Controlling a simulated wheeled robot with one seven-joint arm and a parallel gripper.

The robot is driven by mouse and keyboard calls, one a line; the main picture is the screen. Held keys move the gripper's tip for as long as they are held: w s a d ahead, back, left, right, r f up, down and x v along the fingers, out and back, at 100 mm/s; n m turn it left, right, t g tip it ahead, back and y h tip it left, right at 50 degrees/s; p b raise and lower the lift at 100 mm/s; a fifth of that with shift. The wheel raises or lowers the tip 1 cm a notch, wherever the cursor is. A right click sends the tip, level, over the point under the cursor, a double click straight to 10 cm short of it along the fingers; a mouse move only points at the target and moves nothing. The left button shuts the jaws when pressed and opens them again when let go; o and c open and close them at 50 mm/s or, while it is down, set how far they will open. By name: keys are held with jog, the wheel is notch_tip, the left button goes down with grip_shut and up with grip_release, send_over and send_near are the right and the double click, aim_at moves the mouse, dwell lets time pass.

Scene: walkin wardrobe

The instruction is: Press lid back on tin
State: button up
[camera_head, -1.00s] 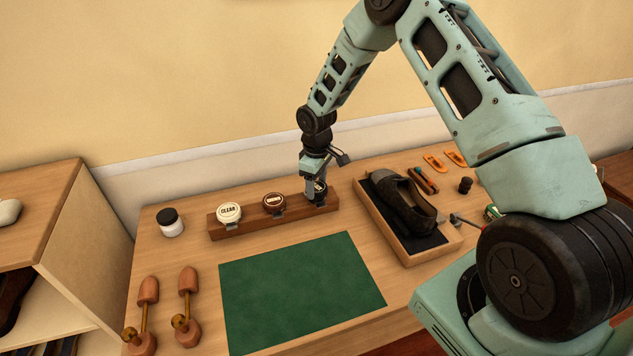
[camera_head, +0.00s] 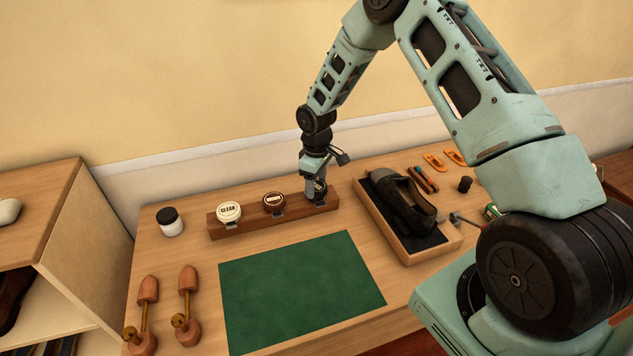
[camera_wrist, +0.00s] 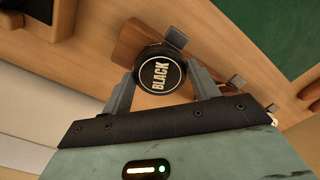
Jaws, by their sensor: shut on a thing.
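A black tin with a round lid marked BLACK (camera_wrist: 158,75) is at the right end of the wooden rack (camera_head: 250,221). In the wrist view my gripper (camera_wrist: 161,88) has one finger on each side of it, shut on it. In the head view my gripper (camera_head: 315,191) points down over the rack's right end and hides most of the black tin. The lid looks flat on top; whether it is fully seated I cannot tell. A cream tin marked CLEAR (camera_head: 229,212) and a brown tin (camera_head: 273,201) stand in the same rack to the left.
A green mat (camera_head: 300,290) lies in front of the rack, clear. A wooden tray (camera_head: 408,255) with a dark shoe (camera_head: 403,202) is close on the right. A black-capped jar (camera_head: 170,223) and two shoe trees (camera_head: 187,300) are left.

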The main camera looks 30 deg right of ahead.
jog(key=shift+f+b, duration=0.3)
jog(key=shift+f, duration=0.15)
dwell(0.8)
jog(key=o, duration=1.3)
jog(key=shift+o, duration=0.2)
jog(key=shift+r+p, duration=2.4)
jog(key=shift+r, duration=1.15)
